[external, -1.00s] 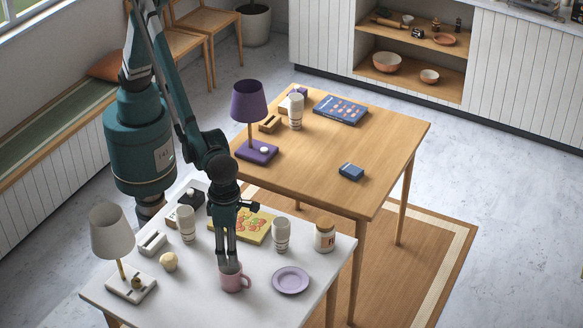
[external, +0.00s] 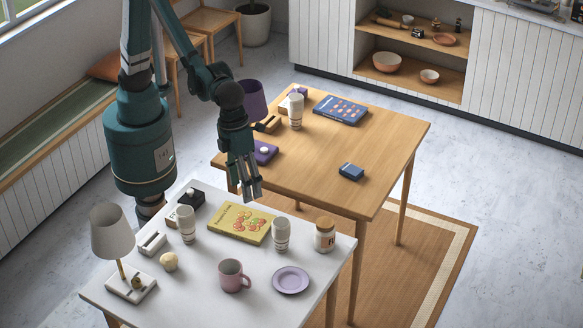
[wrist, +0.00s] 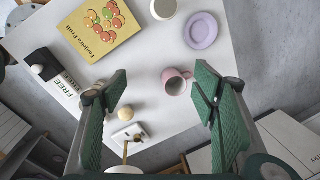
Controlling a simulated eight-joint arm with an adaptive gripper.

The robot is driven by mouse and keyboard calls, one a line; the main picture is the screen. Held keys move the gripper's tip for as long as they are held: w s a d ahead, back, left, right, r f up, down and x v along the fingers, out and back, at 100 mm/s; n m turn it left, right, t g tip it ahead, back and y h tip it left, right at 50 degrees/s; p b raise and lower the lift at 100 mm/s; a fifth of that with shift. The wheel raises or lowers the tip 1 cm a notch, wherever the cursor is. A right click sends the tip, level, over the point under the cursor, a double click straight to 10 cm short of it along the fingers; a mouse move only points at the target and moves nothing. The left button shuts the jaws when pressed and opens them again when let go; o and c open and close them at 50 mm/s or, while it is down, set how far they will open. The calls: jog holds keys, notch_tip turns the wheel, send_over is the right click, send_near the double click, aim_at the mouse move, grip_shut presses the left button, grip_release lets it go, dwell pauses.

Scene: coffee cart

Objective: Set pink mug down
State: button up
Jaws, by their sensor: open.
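The pink mug (external: 231,276) stands upright on the white table (external: 206,291), its handle toward the right in the external view, a little left of the lilac saucer (external: 290,280). In the wrist view the mug (wrist: 175,82) shows between my fingers but well below them, with nothing touching it. My gripper (external: 248,192) is open and empty, raised above the table near its back edge, behind the mug. In the wrist view my gripper's green finger pads (wrist: 165,105) are spread wide apart.
A yellow book (external: 240,223), striped cups (external: 281,235), a jar (external: 325,235), a lamp (external: 113,232) and a pale round item (external: 169,262) share the white table. Behind it is a wooden table (external: 380,150) with a blue book (external: 341,110) and a purple lamp (external: 252,100).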

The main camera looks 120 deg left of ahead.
jog(key=s+a+r+n+t, duration=0.2)
jog(key=s+a+r+n, duration=0.4)
jog(key=a, duration=0.4)
jog(key=s+a+r+n+t, duration=0.1)
jog(key=s+a+r+n, duration=0.4)
jog(key=s+a, duration=0.3)
jog(key=s+a+f+n+t, duration=0.2)
jog(key=s+a+n, duration=1)
jog(key=s+a, duration=0.2)
jog(key=shift+s+n+t+y, duration=0.3)
jog(key=shift+s+t, duration=0.1)
jog(key=shift+s, duration=0.5)
jog(key=shift+o, duration=0.6)
